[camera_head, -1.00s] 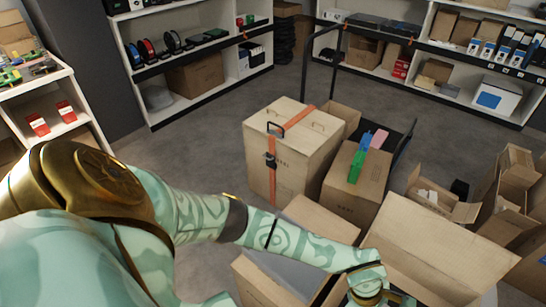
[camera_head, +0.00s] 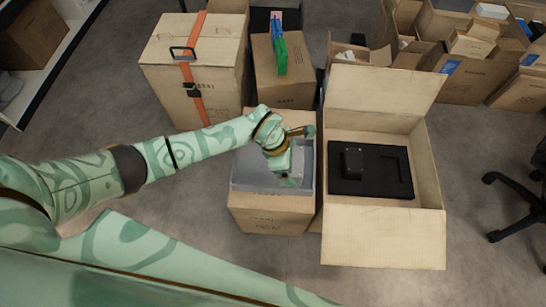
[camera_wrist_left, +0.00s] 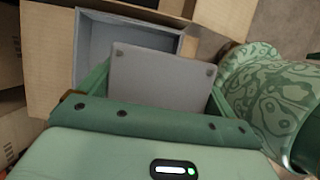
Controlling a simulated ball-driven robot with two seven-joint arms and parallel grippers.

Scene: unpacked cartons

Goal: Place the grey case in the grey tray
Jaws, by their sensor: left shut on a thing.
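My left gripper (camera_head: 300,157) is shut on the grey case, a flat grey slab. In the left wrist view, the case (camera_wrist_left: 163,82) sits between the two green fingers (camera_wrist_left: 160,92), with its broad face toward the camera. I cannot tell whether the case touches the tray. My right gripper is not in view.
An open carton (camera_head: 380,235) with black foam (camera_head: 375,186) stands just right of the tray's carton. A black chair base (camera_head: 515,195) is at the right edge. Floor at the left is clear.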

